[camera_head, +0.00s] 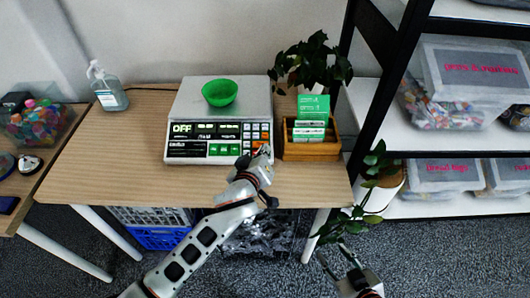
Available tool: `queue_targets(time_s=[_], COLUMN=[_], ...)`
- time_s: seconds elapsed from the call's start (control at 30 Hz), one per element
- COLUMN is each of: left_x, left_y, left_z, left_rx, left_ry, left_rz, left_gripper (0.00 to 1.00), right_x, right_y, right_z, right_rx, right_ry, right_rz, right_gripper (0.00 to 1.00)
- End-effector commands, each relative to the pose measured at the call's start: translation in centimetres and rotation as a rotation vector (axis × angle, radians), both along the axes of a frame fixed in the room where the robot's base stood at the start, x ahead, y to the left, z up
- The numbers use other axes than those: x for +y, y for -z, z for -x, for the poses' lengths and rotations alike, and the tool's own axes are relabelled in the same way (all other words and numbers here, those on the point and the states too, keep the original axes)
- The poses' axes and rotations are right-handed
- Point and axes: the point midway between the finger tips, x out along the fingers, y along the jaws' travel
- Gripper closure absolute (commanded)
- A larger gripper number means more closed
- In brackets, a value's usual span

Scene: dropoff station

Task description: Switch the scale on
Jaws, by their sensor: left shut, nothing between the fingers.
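The scale (220,120) stands on the wooden table with its panel facing me. The left part of its display reads "OFF" in large letters. Green keys are below the display, and orange and white keys are at the panel's right. A green bowl (219,92) sits on the weighing plate. My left gripper (265,151) is shut and empty, its tips at the right end of the panel by the keys. I cannot tell whether they touch, and they cover part of the keypad. My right gripper (336,257) is open and empty, low beyond the table's front right corner.
A wooden box with green cards (312,150) stands right of the scale, with a potted plant (311,62) behind it. A pump bottle (108,88) is at the back left. The table (110,150) is bare left of the scale. A black-framed shelf (420,122) with bins stands at right.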

Motion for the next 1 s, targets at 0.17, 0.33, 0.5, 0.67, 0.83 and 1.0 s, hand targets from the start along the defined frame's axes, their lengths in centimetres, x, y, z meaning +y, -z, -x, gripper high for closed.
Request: queue_targets(time_s=[0.17,0.33,0.5,0.67,0.83,1.0], left_x=[0.01,0.00,-0.02,0.01,0.01,0.01], left_y=[0.01,0.29,0.76,0.75,0.76,0.88], left_z=[0.00,-0.07,-0.30,-0.36,-0.36,-0.39], left_rx=[0.000,0.001,0.000,-0.001,0.000,0.000], left_ry=[0.000,0.000,0.000,0.000,0.000,0.000], left_rz=[0.000,0.000,0.001,-0.001,0.000,0.000], left_gripper=[1.00,1.00,1.00,1.00,1.00,1.00], right_x=[-0.02,-0.02,-0.01,-0.01,0.00,0.01], right_y=[0.13,0.30,0.59,0.56,0.53,0.53], right_z=[0.08,0.12,0.19,0.18,0.17,0.14], right_rx=[0.002,0.004,0.005,0.005,0.005,0.004], right_ry=[-0.001,-0.001,-0.001,-0.001,-0.001,-0.001], right_rz=[0.000,0.002,0.001,0.001,0.001,0.000], right_gripper=[0.60,0.60,0.60,0.60,0.60,0.60])
